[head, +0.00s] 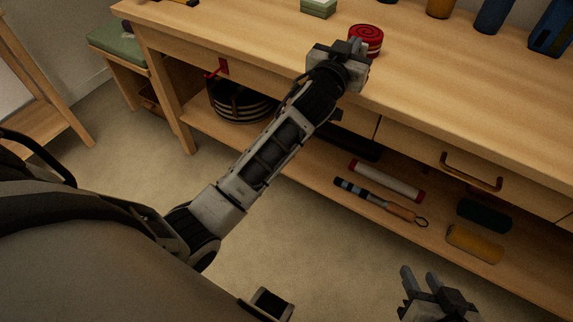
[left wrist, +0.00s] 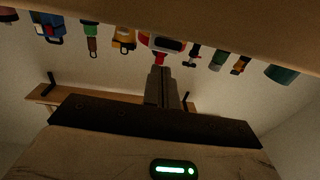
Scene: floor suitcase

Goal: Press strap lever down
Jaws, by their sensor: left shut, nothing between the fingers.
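A red rolled strap (head: 369,33) sits on the bench top near its front edge. My left gripper (head: 357,47) is just in front of it and partly covers it; I cannot tell whether they touch. In the left wrist view its fingers (left wrist: 160,86) are shut with nothing between them. No strap lever can be made out clearly. A small red fitting (head: 222,68) with a red arm sticks out under the bench's front edge, left of my left arm. My right gripper (head: 420,277) is open and empty, low in front of the shelf.
The wooden bench (head: 460,110) has a drawer handle (head: 470,172). Its lower shelf holds a black coil (head: 243,105), a white roll (head: 387,181) and a yellow roll (head: 474,243). A green box (head: 318,8) and several cups stand at the back.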

